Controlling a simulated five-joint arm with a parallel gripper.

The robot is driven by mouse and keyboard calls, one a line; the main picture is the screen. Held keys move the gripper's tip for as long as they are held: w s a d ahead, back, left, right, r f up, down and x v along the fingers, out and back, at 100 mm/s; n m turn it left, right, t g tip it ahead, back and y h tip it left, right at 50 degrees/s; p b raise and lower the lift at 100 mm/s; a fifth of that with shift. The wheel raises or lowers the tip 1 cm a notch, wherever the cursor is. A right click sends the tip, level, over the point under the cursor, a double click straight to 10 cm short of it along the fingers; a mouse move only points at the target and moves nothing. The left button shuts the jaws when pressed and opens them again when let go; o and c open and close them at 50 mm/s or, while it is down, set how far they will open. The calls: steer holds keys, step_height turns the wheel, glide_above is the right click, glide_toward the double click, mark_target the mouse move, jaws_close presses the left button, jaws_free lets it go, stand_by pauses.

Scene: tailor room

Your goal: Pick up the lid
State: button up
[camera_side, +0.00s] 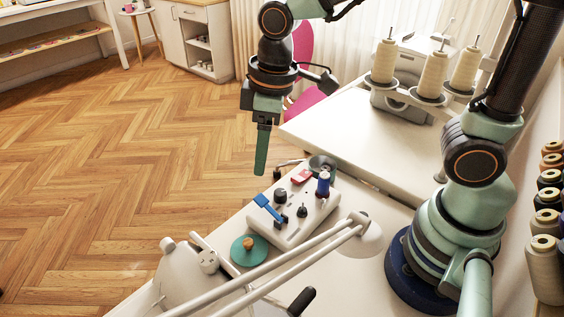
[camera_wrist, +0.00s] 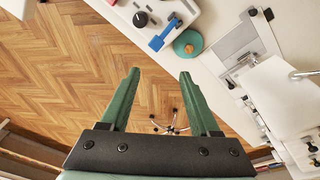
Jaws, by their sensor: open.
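The lid is a round green disc with an orange-brown knob (camera_side: 249,252), lying on the white table beside a white sewing machine. It also shows in the wrist view as a green lid (camera_wrist: 188,43) near the table edge, beyond my fingertips. My gripper (camera_side: 261,172) hangs pointing down, higher than the lid and apart from it. In the wrist view my gripper (camera_wrist: 159,74) has its two green fingers spread, with only wood floor between them. It holds nothing.
A white block with several small things, including a blue clamp-like piece (camera_side: 266,207) and a blue spool (camera_side: 323,184), stands right beside the lid. A sewing machine (camera_side: 182,276) and a lamp arm (camera_side: 300,262) lie in front. Thread cones (camera_side: 433,75) stand at the back.

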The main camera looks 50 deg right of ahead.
steer(key=s+a+f+n+g, duration=0.1)
steer(key=a+f+n+g, duration=0.15)
steer(key=a+f, duration=0.3)
glide_above(250, 241)
steer(key=shift+n+t+h, duration=0.3)
steer(key=shift+n+t, duration=0.15)
steer(key=f, duration=0.6)
steer(key=shift+w+f, duration=0.1)
steer(key=shift+w, duration=0.1)
steer(key=f, duration=0.4)
steer(key=shift+s, duration=0.3)
steer(key=shift+f, duration=0.65)
jaws_close()
